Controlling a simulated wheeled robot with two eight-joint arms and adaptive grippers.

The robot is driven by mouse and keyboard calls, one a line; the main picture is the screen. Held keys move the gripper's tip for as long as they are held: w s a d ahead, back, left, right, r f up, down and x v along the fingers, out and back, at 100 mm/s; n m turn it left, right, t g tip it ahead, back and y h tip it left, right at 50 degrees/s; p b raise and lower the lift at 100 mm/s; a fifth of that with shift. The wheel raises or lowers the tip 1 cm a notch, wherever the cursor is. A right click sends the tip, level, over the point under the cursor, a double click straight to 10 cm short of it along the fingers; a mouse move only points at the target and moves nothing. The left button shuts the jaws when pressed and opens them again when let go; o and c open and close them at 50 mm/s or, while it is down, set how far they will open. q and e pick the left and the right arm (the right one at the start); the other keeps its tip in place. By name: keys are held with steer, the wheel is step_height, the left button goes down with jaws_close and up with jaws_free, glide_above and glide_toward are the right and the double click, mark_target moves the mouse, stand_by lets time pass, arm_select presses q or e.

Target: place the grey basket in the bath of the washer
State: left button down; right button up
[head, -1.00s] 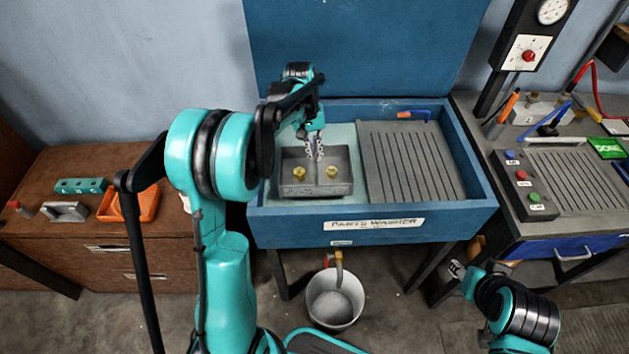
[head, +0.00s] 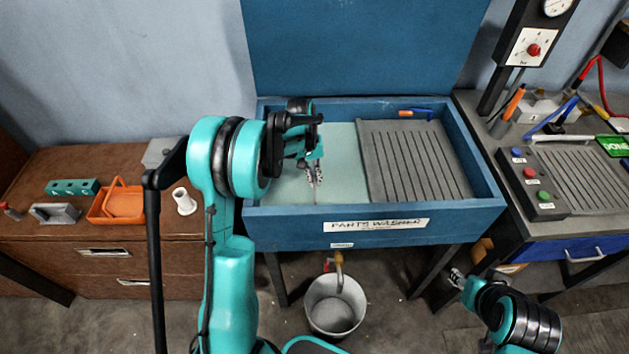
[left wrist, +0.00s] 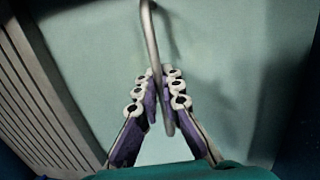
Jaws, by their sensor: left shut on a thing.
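No grey basket shows clearly in the bath (head: 340,150) of the blue parts washer (head: 270,212); its left part is a bare pale green floor. My left gripper (head: 315,178) points down over this part. It is shut on a thin bent metal rod (left wrist: 152,40), which runs between its fingers in the left wrist view (left wrist: 160,100). I cannot tell what the rod belongs to. A grey object (head: 157,152) stands partly hidden behind my left arm on the brown cabinet. My right gripper (head: 457,279) is low at the right, away from the washer; its jaws are too small to read.
A slatted grey rack (head: 415,160) fills the bath's right side, with a blue-and-orange tool (head: 415,113) behind it. An orange basket (head: 122,203) and a white cylinder (head: 184,201) stand on the brown cabinet (head: 60,225). A bucket (head: 335,305) stands below the washer.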

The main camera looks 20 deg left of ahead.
arm_select(q)
steer(key=shift+f, duration=0.15)
steer(key=c, duration=1.7)
jaws_free()
steer(key=shift+r, duration=0.2)
step_height(320, 180, up, 12)
steer(key=a+p, duration=0.2)
steer(key=p, duration=0.2)
steer(key=s+d+r+m+t+y, duration=0.1)
steer(key=s+d+r+t, duration=0.1)
steer(key=s+d+r, duration=0.3)
steer(key=s+d+r+m+t+y, duration=0.1)
steer(key=s+d+r+m+t, duration=0.15)
steer(key=s, duration=0.45)
steer(key=s+d+f+m+t, duration=0.2)
steer(key=s+d+t, duration=0.1)
steer(key=s, duration=0.7)
steer(key=shift+s, duration=0.35)
